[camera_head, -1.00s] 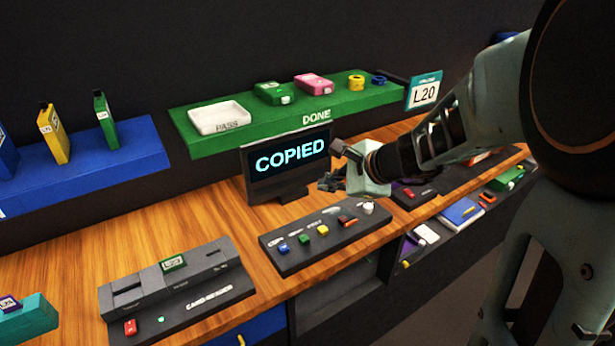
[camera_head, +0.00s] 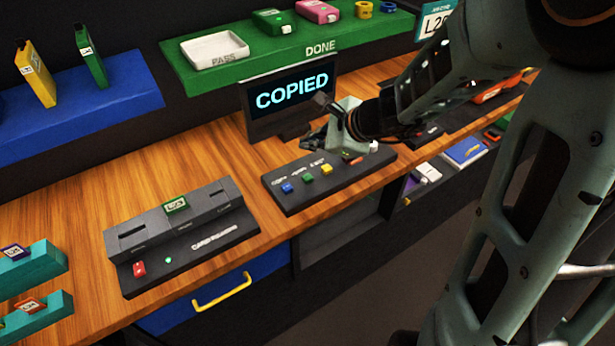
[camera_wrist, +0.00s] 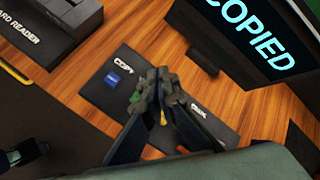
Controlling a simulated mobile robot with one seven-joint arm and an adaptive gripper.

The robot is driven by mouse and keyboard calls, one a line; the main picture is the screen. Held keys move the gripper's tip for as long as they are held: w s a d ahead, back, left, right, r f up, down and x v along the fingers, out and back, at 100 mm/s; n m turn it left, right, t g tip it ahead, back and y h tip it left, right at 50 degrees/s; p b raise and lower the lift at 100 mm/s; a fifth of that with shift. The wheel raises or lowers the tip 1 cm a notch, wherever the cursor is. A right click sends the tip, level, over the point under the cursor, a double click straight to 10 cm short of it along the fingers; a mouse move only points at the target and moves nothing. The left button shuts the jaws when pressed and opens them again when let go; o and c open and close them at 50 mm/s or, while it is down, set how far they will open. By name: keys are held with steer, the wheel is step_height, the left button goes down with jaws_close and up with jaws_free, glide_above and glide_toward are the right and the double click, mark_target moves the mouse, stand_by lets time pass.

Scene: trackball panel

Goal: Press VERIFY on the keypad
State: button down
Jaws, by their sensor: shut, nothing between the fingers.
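The dark keypad (camera_head: 312,196) lies on the wooden counter in front of the screen. It has a blue button (camera_head: 287,188), a green button (camera_head: 308,178), a yellow button (camera_head: 326,169) and an orange one (camera_head: 353,160). In the wrist view the label by the blue button (camera_wrist: 113,79) reads COPY; I cannot clearly read VERIFY on any label. My gripper (camera_head: 309,139) is shut and empty above the keypad's back edge. In the wrist view my fingertips (camera_wrist: 157,84) partly cover the green button (camera_wrist: 136,97) and yellow button (camera_wrist: 163,118). I see no clear contact.
The screen (camera_head: 292,93) behind the keypad reads COPIED. A card reader (camera_head: 185,235) with a green card (camera_head: 176,205) stands to the left. A green DONE shelf (camera_head: 290,50) hangs above. Bare wood lies between reader and keypad.

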steer(key=b, duration=0.6)
glide_above(309, 179)
step_height(309, 179, down, 7)
steer(key=shift+w+f, duration=0.1)
steer(key=shift+f+b, duration=0.45)
steer(key=shift+f, duration=0.1)
stand_by(0.5)
steer(key=shift+f+b, duration=0.4)
steer(key=shift+b, duration=0.15)
steer(key=shift+f+b, duration=0.5)
steer(key=shift+b, duration=0.15)
stand_by(0.6)
stand_by(0.3)
steer(key=shift+r+p, duration=0.8)
steer(key=shift+r, duration=0.15)
